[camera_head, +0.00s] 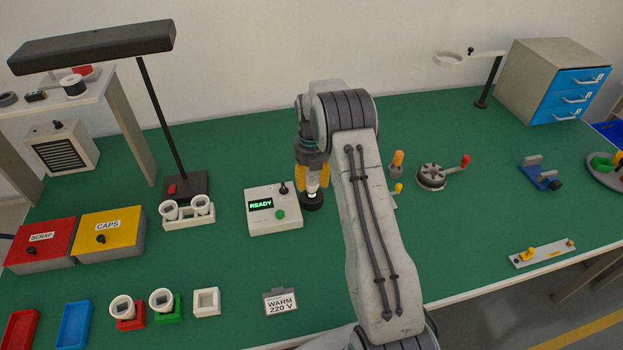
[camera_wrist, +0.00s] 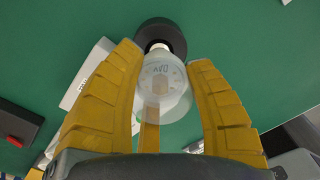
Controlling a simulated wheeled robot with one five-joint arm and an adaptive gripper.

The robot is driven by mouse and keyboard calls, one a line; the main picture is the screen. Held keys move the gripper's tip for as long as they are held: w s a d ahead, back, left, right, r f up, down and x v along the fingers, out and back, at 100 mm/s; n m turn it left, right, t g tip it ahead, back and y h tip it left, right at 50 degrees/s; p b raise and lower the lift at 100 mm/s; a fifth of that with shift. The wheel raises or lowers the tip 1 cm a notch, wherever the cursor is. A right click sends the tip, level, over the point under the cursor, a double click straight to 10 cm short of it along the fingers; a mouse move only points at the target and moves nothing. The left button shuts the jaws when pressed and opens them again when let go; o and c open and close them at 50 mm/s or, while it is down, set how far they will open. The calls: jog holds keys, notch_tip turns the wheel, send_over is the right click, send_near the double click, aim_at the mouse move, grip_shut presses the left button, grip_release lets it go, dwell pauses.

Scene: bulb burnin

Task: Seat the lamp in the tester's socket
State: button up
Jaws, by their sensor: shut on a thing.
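My gripper (camera_head: 312,184) points down just right of the tester (camera_head: 262,222), a white box with a green READY display, a green button and a black knob. Its yellow fingers are shut on the lamp (camera_wrist: 165,98), a frosted bulb marked DAY, which also shows as a small pale patch in the head view (camera_head: 312,187). The lamp's narrow end points at the round black socket (camera_wrist: 172,33), which stands beside the tester (camera_head: 312,202). The lamp's end overlaps the socket in the wrist view; I cannot tell whether it is inside.
A card (camera_head: 281,302) reads WARM 220 V. White round pieces sit in a white rack (camera_head: 190,222) and in red (camera_head: 131,323) and green holders. SCRAP (camera_head: 40,246) and CAPS (camera_head: 110,234) boxes stand left. A crank device (camera_head: 431,177) stands right of my arm. The front right bench is mostly clear.

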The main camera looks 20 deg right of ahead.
jog(key=shift+f+b, duration=0.65)
jog(key=shift+f, duration=0.2)
dwell(1.2)
jog(key=o, duration=1.2)
jog(key=shift+c, duration=0.2)
jog(key=shift+r, duration=0.15)
notch_tip(320, 180, up, 12)
jog(key=shift+w+f, duration=0.1)
